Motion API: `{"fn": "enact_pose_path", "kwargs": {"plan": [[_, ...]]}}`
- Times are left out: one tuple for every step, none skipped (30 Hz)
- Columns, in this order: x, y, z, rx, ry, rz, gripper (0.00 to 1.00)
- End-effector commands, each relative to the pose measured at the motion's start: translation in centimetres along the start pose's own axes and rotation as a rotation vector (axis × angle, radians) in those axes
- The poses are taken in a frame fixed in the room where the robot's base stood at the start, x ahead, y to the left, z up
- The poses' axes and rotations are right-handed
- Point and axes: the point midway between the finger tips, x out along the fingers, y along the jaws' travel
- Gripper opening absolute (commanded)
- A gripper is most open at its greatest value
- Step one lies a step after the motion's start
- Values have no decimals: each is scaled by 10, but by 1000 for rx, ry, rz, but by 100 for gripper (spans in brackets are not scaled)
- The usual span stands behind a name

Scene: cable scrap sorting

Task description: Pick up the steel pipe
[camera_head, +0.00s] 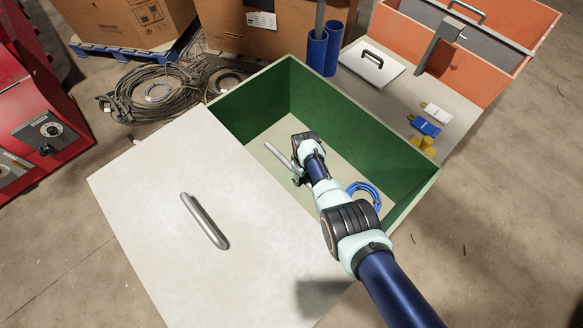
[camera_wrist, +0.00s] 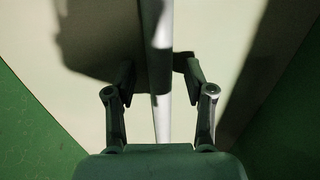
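The steel pipe (camera_head: 279,155) is a thin, light grey rod inside the green box (camera_head: 413,190). In the wrist view the pipe (camera_wrist: 161,115) runs up the middle of the picture, over the pale box floor. My gripper (camera_head: 298,178) is down inside the box at the pipe. In the wrist view, the fingers of my gripper (camera_wrist: 158,68) are apart, one on each side of the pipe, with a gap on both sides. Part of the pipe is hidden behind my wrist in the head view.
A blue cable coil (camera_head: 366,188) lies in the box, right of my arm. Green walls stand around the gripper. Blue cylinders (camera_head: 325,52) stand behind the box.

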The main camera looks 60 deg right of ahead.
Motion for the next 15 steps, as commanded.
{"fn": "enact_pose_path", "kwargs": {"plan": [[0,0,0,0,0,0,42],[0,0,0,0,0,0,37],[0,0,0,0,0,0,30],[0,0,0,0,0,0,25],[0,0,0,0,0,0,20],[0,0,0,0,0,0,14],[0,0,0,0,0,0,9],[0,0,0,0,0,0,4],[0,0,0,0,-1,0,0],[0,0,0,0,-1,0,0],[0,0,0,0,-1,0,0],[0,0,0,0,0,0,0],[0,0,0,0,0,0,0],[0,0,0,0,0,0,0],[0,0,0,0,0,0,0]]}}
